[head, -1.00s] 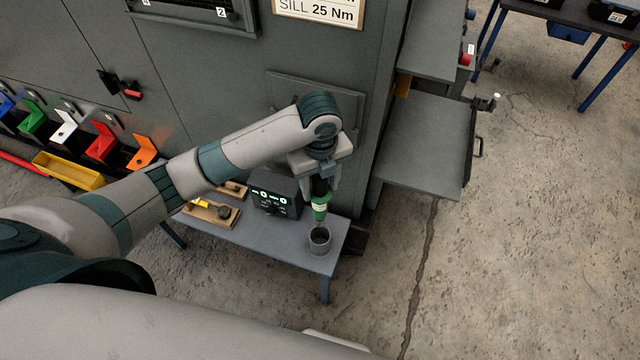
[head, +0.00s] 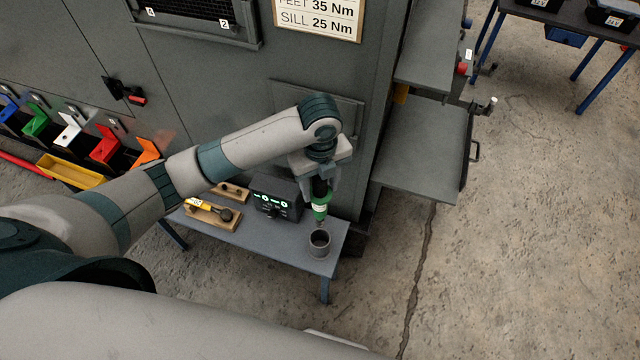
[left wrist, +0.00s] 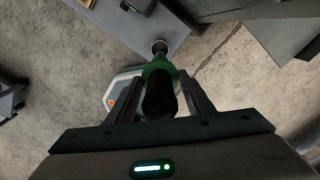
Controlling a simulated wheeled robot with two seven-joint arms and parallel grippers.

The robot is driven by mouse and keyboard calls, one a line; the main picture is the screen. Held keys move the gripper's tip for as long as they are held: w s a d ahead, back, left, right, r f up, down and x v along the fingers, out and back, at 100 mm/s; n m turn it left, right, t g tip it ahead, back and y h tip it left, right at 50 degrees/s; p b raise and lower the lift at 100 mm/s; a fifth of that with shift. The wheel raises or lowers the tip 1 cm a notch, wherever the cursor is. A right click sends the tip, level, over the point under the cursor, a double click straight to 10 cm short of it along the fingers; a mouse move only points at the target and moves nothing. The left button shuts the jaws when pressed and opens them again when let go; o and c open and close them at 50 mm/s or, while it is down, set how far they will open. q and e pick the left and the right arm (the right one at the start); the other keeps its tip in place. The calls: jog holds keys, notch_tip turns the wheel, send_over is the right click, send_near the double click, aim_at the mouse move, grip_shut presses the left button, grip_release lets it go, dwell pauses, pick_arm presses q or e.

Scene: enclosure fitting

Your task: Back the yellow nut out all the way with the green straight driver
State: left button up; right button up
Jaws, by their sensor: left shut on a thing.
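My left gripper (head: 320,184) is shut on the green straight driver (head: 320,206), which hangs tip down above a small grey cup (head: 319,242) on the low bench. In the left wrist view the driver (left wrist: 158,78) sits between the two fingers, and the cup (left wrist: 159,46) lies just beyond its far end. I cannot tell whether the tip is inside the cup's rim or above it. I cannot make out the yellow nut in either view. My right gripper is not in view.
The low bench (head: 270,240) also bears a dark box with green displays (head: 275,198) and a wooden holder with a yellow-handled tool (head: 207,206). The grey cabinet (head: 230,100) stands close behind. A grey shelf (head: 425,150) juts out at the right. Open floor lies right of the bench.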

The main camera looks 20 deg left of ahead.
pick_arm(q)
jog(key=shift+r+p, duration=0.35)
jog(key=shift+r, duration=0.1)
jog(key=shift+w, duration=0.1)
